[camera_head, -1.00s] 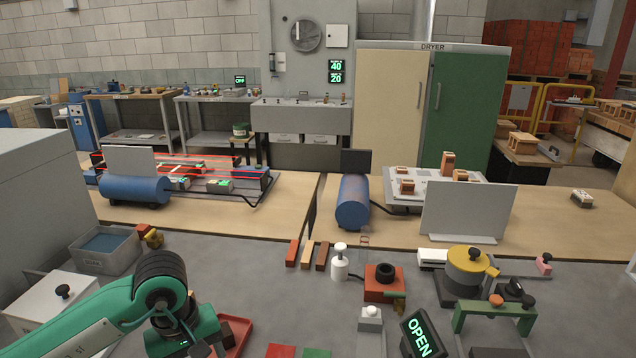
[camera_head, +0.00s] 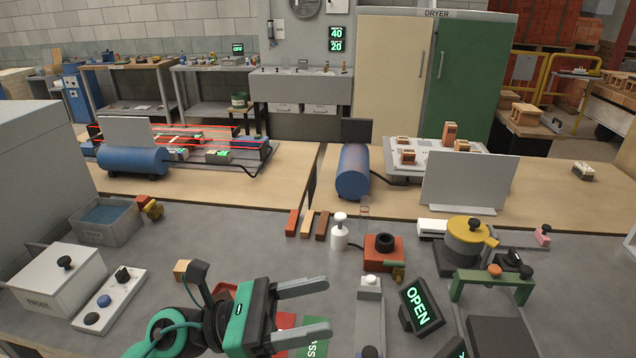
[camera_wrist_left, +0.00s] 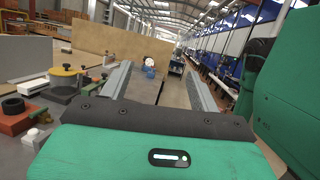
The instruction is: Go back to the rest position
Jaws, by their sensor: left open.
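My left gripper (camera_head: 318,310) is in the lower middle of the head view, above the grey bench (camera_head: 230,262). Its two grey fingers are spread apart and point to the right, with nothing between them. In the left wrist view the same open fingers (camera_wrist_left: 160,85) frame empty space, with the hall floor beyond. The left arm comes in from the bottom left. My right gripper is not in view.
Below the gripper lie red and green plates, partly hidden. Near it stand an OPEN sign (camera_head: 421,306), a red block with a black ring (camera_head: 383,253), a yellow pot (camera_head: 467,240), a white box (camera_head: 58,279) and a grey bin (camera_head: 105,222). Several small bars lie behind.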

